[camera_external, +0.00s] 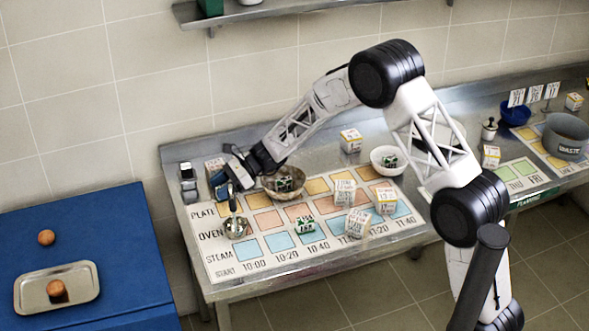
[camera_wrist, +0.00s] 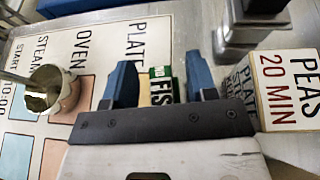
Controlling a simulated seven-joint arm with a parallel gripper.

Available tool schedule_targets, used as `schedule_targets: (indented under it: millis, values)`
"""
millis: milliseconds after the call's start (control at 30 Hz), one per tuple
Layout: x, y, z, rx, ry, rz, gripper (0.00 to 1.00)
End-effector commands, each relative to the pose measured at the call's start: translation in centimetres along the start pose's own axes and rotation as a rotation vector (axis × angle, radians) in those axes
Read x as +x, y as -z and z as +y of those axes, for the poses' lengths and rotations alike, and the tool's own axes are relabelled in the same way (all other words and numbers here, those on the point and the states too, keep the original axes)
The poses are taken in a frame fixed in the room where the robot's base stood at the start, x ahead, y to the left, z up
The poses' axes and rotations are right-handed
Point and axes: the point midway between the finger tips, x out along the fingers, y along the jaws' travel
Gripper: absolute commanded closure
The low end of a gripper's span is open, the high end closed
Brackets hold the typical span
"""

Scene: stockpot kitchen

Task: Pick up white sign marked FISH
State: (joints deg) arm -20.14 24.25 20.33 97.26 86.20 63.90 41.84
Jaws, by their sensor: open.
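The FISH sign (camera_wrist: 162,90) shows in the wrist view between my two blue fingers. It is white with a green part, and the letters "FIS" are readable; the rest is hidden behind my gripper. My gripper (camera_wrist: 158,66) is open, with one finger on each side of the sign and a visible gap at the right finger. I cannot tell whether the left finger touches it. In the external view my gripper (camera_external: 220,185) is low at the chart's back-left corner, and I cannot make out the sign there.
A white PEAS 20 MIN block (camera_wrist: 287,90) stands right of my gripper, beside a grey metal device (camera_wrist: 250,35). A metal cup (camera_wrist: 48,92) stands on the chart (camera_external: 222,262). A bowl (camera_external: 284,190) is close to my wrist. Several blocks stand farther right.

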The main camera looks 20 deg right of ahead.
Motion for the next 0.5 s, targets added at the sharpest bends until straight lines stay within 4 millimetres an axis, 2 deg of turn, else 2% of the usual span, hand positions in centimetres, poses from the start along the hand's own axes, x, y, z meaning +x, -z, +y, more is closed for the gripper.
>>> schedule_targets:
  millis: [400,433,500]
  values:
    - [-0.03,0.02,-0.01,0.0,0.0,0.0,0.48]
    - [-0.03,0.02,-0.01,0.0,0.0,0.0,0.49]
    - [-0.03,0.02,-0.01,0.0,0.0,0.0,0.6]
